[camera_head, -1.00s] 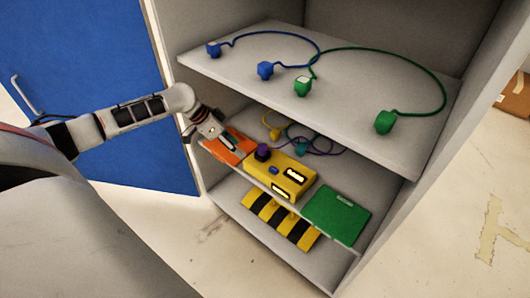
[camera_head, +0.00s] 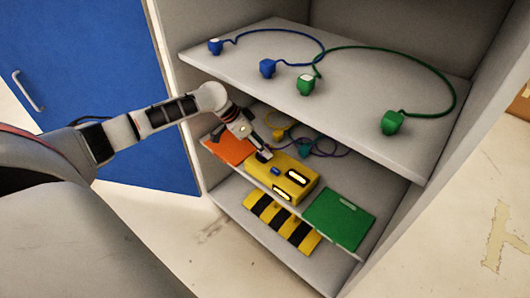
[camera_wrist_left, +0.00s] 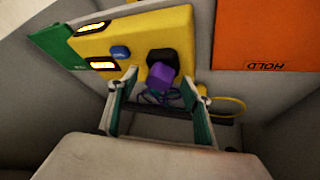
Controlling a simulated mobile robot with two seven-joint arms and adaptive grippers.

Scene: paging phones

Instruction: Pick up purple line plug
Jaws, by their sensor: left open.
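The purple plug (camera_wrist_left: 161,77) sits at the end of the yellow box, in front of a dark socket (camera_wrist_left: 163,62), in the left wrist view. Its purple cable runs down behind it. My left gripper (camera_wrist_left: 163,95) is open, with one finger on each side of the purple plug. In the head view my left gripper (camera_head: 266,155) reaches over the left end of the yellow box (camera_head: 290,176) and hides the plug. Whether the fingers touch the plug cannot be told. My right gripper is not in view.
An orange panel (camera_head: 231,147) and a green panel (camera_head: 339,219) lie either side of the yellow box. The upper shelf (camera_head: 350,111) holds blue plugs (camera_head: 267,68) and green plugs (camera_head: 392,122) close above my wrist. A yellow-and-black block (camera_head: 283,222) is below.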

